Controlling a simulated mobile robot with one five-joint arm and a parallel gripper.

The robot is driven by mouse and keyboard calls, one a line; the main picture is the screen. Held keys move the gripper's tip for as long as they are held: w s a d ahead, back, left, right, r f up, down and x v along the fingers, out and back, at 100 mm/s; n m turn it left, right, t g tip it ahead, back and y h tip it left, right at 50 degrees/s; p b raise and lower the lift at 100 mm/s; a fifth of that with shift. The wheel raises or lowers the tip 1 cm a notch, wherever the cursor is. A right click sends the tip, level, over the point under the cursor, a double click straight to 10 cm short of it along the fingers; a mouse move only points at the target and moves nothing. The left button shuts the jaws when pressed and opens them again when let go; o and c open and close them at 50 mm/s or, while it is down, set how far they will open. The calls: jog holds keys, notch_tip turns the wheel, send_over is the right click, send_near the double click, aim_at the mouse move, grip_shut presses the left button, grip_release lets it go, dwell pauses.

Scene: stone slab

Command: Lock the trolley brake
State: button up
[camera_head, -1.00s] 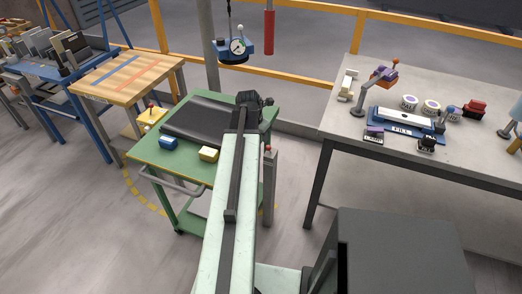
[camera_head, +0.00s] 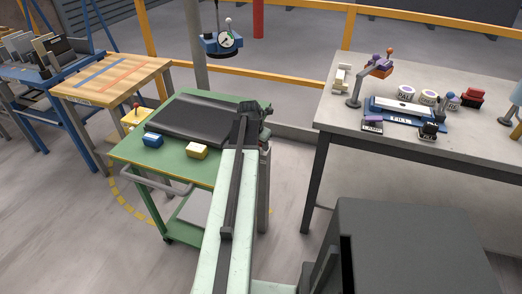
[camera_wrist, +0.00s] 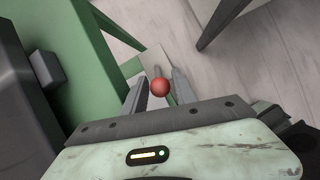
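The green trolley (camera_head: 180,173) stands left of my arm, with a grey handle bar at its front. A red ball knob (camera_wrist: 160,87) shows in the wrist view between the two grey fingers of my gripper (camera_wrist: 159,92). The fingers are apart, with a gap on each side of the knob; whether it lies at fingertip depth I cannot tell. A grey post (camera_head: 264,185) stands at the trolley's right side in the head view.
A grey workbench (camera_head: 345,122) stands right, a wooden-topped table (camera_head: 112,82) left. Floor in front is clear.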

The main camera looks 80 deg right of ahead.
jog(key=shift+c, duration=0.3)
grip_shut()
dwell(1.1)
